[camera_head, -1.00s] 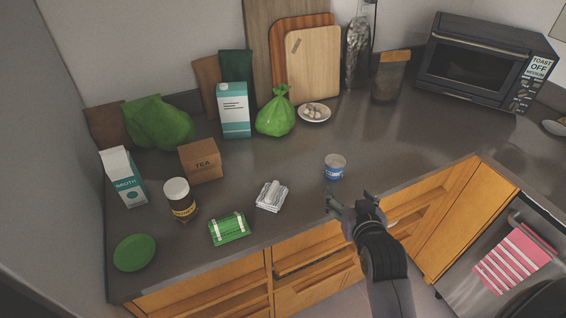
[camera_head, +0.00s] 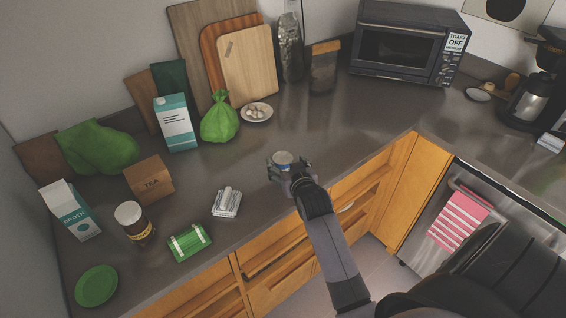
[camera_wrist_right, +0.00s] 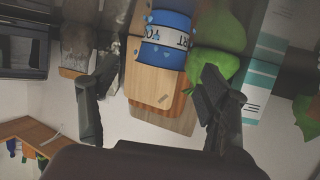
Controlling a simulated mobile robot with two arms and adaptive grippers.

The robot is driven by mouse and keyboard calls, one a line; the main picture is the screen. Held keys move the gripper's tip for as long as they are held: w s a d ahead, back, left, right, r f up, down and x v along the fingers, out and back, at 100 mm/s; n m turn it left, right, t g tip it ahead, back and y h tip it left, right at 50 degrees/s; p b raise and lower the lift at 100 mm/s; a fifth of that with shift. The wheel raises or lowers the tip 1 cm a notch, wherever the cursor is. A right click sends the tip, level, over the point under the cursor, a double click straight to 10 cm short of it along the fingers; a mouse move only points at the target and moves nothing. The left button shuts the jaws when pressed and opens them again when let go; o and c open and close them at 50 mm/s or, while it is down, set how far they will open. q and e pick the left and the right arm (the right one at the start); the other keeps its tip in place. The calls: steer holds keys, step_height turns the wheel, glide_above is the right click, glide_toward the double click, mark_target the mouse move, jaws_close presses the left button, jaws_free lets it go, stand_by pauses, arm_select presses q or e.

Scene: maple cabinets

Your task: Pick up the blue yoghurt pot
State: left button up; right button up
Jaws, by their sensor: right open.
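The blue yoghurt pot (camera_head: 283,157) stands upright on the dark counter near its front edge, with its pale top showing and its lower part hidden behind my right gripper. My right gripper (camera_head: 290,172) is open at the pot, with a finger to each side of it in the head view. In the right wrist view the pot (camera_wrist_right: 166,40) shows its blue and white label upside down, between the two finger lines of the gripper (camera_wrist_right: 158,75). I cannot tell whether either finger touches it. My left gripper is not in view.
The counter to the pot's right is clear up to the toaster oven (camera_head: 405,45).

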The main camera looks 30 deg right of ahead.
mark_target(283, 158)
steer(key=shift+p+x, duration=0.55)
steer(key=shift+x, duration=1.8)
steer(key=shift+s+a, duration=0.1)
steer(key=shift+c, duration=0.2)
steer(key=c, duration=1.2)
steer(key=shift+c, duration=0.5)
steer(key=shift+r, duration=0.1)
